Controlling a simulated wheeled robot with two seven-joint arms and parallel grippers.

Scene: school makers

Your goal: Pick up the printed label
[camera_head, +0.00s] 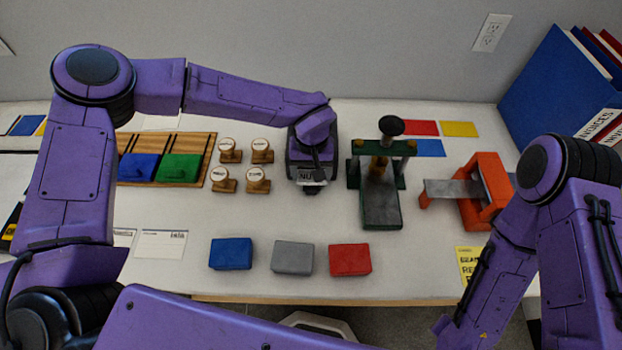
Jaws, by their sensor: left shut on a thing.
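The printed label (308,175) is a small pale strip with dark print at the front of a dark grey label printer (298,151). My left gripper (319,171) comes down over the printer from above, its fingers shut on the label. The wrist covers much of the printer's top, and I cannot tell whether the label is clear of the printer's slot. My right arm is folded at the right, and its gripper is out of view.
Several round wooden stamps (258,180) stand left of the printer. A green press (381,205) stands close on its right, then an orange device (485,190). Blue (231,253), grey (293,258) and red (350,260) blocks lie in front, near the table edge.

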